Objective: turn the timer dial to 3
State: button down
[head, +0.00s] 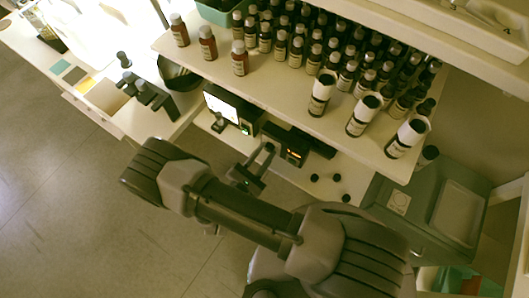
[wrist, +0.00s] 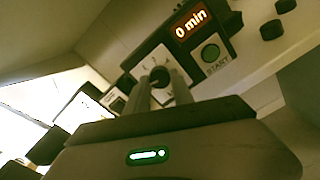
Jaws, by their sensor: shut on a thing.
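The timer is a dark box with a lit orange display (head: 293,153) on the lower shelf in the head view. In the wrist view its display (wrist: 191,24) reads "0 min", with a green START button (wrist: 211,53) below it. The black dial (wrist: 159,76) sits on a white marked plate, whose marks are too small to read surely. My gripper (wrist: 160,84) has one finger on each side of the dial and is shut on it. In the head view my gripper (head: 262,160) reaches the timer's left part, and the dial is hard to make out.
Another device with a bright white screen (head: 222,106) stands left of the timer. Several small black caps (head: 337,177) lie to the right. The shelf above (head: 275,88) holds rows of brown bottles, with white-labelled ones (head: 321,95) near its front edge.

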jog(key=m, duration=0.4)
jog(key=shift+m, duration=0.3)
jog(key=m, duration=1.4)
jog(key=shift+r+m, duration=0.1)
jog(key=shift+m, duration=0.3)
jog(key=c, duration=1.1)
grip_release()
